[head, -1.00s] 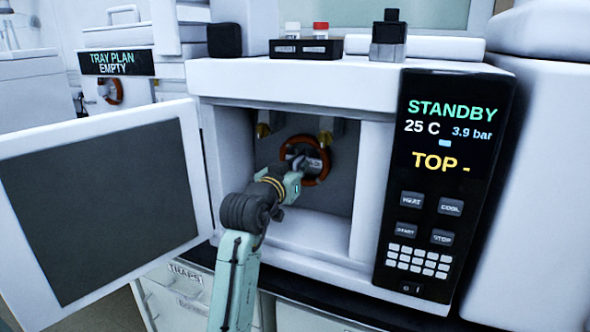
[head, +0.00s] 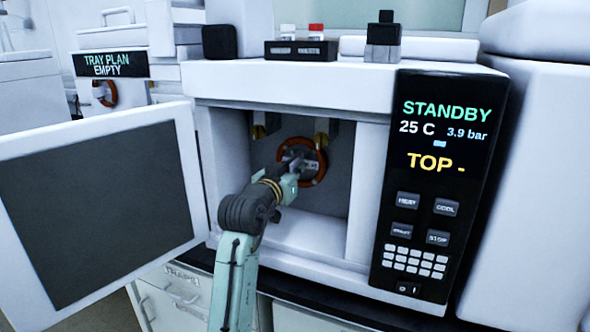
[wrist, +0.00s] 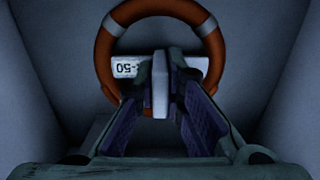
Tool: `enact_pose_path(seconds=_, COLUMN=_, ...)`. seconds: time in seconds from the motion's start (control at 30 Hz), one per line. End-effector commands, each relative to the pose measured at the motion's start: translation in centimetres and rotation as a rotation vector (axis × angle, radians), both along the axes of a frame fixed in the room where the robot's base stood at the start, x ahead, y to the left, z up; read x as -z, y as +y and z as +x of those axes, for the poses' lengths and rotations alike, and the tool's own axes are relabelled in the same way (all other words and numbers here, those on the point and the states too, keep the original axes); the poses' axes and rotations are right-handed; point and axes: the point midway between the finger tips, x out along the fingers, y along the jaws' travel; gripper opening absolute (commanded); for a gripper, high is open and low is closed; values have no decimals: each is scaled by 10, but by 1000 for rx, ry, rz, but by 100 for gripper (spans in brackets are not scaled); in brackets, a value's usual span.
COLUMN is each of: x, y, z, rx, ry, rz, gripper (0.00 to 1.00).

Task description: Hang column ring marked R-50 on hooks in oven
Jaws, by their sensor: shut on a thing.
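The orange-brown column ring (head: 322,174) is inside the open oven (head: 290,85), upright and facing me. The wrist view shows the ring (wrist: 105,62) with a white label (wrist: 126,67) reading "-50" upside down; the rest of the marking is hidden by my gripper. My gripper (head: 297,168) is shut on the ring's pale middle tab (wrist: 160,88). Two brass-coloured hooks, the left hook (head: 259,131) and the right hook (head: 321,138), hang from the oven's top. The ring is in line between them and lower; I cannot tell whether it touches either.
The oven door (head: 100,200) stands open to the left. The control panel (head: 440,180) at right reads STANDBY, 25 C, 3.9 bar, TOP -. The oven walls lie close on both sides of my arm. Another ring (head: 105,94) hangs under the TRAY PLAN EMPTY sign (head: 112,64).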

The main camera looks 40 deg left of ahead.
Motion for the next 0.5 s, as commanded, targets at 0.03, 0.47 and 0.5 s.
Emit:
enact_pose_path(seconds=0.03, x=1, y=0, z=0, rx=0, ry=-1, rz=0, gripper=0)
enact_pose_path(seconds=0.47, x=12, y=0, z=0, rx=0, ry=-1, rz=-1, gripper=0)
enact_pose_path(seconds=0.5, x=13, y=0, z=0, rx=0, ry=-1, rz=0, gripper=0)
